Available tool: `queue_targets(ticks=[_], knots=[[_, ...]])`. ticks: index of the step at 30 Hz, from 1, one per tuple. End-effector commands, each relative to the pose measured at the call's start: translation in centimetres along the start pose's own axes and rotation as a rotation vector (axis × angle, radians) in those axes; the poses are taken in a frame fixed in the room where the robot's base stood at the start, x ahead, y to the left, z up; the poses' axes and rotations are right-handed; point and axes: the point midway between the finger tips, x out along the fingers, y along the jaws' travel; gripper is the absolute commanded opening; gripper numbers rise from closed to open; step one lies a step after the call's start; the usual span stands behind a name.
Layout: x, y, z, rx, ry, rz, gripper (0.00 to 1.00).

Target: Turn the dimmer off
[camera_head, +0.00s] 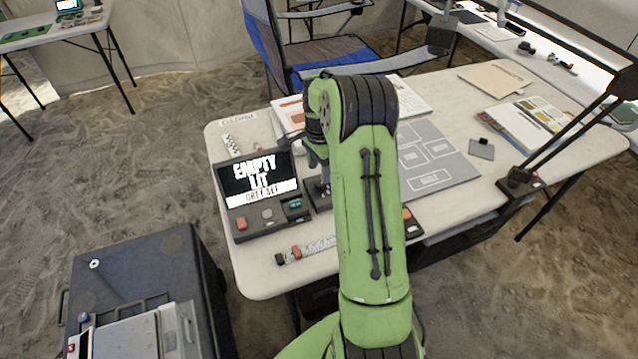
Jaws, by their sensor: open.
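My green arm rises across the middle of the view and bends over the table. My gripper (320,181) points down at the left of the arm, small and partly hidden; it is open. Just under it is a dark control box (318,198), largely hidden behind my arm. A dark part with an orange button (406,214) shows on the arm's other side and may belong to the same box. I cannot tell for sure which part is the dimmer, or whether the gripper touches it. A lit screen (258,176) reading "EMPTY LIT" stands left of the gripper on a button console (264,216).
The white table (262,280) also holds a grey mat (455,168), papers, an open book (530,125) and a lamp base (520,181) with a long dark arm. A dark case (150,265) stands front left; a blue chair (320,55) stands behind.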

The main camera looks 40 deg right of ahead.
Motion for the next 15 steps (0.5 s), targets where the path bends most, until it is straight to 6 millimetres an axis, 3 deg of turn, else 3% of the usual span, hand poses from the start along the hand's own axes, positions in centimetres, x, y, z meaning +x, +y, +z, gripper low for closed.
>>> queue_targets(ticks=[1,6,15], knots=[[1.6,0.1,0.0,0.000,-0.002,0.004,0.54],[4.3,0.0,0.0,0.000,-0.001,0.002,0.54],[5.0,0.0,0.0,0.001,0.000,-0.001,0.54]])
